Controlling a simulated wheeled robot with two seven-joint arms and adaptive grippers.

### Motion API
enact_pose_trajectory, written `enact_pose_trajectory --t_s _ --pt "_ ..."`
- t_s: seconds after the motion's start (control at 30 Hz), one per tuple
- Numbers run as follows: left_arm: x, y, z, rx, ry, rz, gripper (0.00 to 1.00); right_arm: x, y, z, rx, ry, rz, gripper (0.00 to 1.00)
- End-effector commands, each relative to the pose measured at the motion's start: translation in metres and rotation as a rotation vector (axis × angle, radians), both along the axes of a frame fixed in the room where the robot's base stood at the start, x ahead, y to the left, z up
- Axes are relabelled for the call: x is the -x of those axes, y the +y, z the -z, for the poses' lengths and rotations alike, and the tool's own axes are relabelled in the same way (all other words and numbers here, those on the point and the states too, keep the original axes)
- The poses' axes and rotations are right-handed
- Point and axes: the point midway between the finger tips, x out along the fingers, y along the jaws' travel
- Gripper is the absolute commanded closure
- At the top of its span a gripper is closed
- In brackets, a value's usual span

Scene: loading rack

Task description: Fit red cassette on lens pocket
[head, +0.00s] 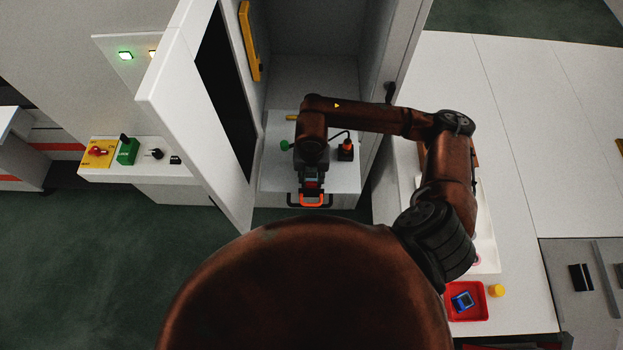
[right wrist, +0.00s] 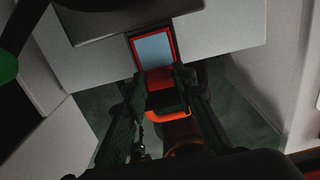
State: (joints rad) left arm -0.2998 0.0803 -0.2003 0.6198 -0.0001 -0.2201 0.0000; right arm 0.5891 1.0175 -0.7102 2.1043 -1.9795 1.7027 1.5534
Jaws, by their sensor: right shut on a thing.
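The red cassette (right wrist: 168,101) shows in the right wrist view as a red block with an orange loop handle. A red frame with a pale blue-grey window (right wrist: 153,50) lies just beyond it and looks joined to it. My right gripper (right wrist: 163,92) is shut on the cassette's block. In the head view, the right gripper (head: 311,172) points down at the front of the open cabinet, with the orange handle (head: 312,201) below it. The lens pocket is not clearly visible, and I cannot tell whether the cassette touches it. My left gripper is not in view.
The cabinet's white door (head: 190,110) stands open at left, with a side wall at right. Inside, a pale shelf (head: 275,178) carries a green knob (head: 284,146) and an orange-black part (head: 345,150). A red tray (head: 481,311) holds a blue item beside a yellow cylinder (head: 497,290).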

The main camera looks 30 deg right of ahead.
Motion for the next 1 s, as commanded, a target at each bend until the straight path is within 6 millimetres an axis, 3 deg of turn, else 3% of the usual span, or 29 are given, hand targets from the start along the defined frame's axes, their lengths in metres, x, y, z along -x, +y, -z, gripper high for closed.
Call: enact_pose_trajectory --t_s 0.7,0.73,1.0 --pt "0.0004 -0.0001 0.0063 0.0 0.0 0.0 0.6 0.0 -0.0001 0.0069 0.0 0.0 0.0 0.95" --pt "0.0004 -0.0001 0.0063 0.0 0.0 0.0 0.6 0.0 -0.0001 0.0069 0.0 0.0 0.0 0.73" --pt "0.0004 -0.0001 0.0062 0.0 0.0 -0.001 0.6 0.0 -0.0001 0.0069 0.0 0.0 0.0 0.54"
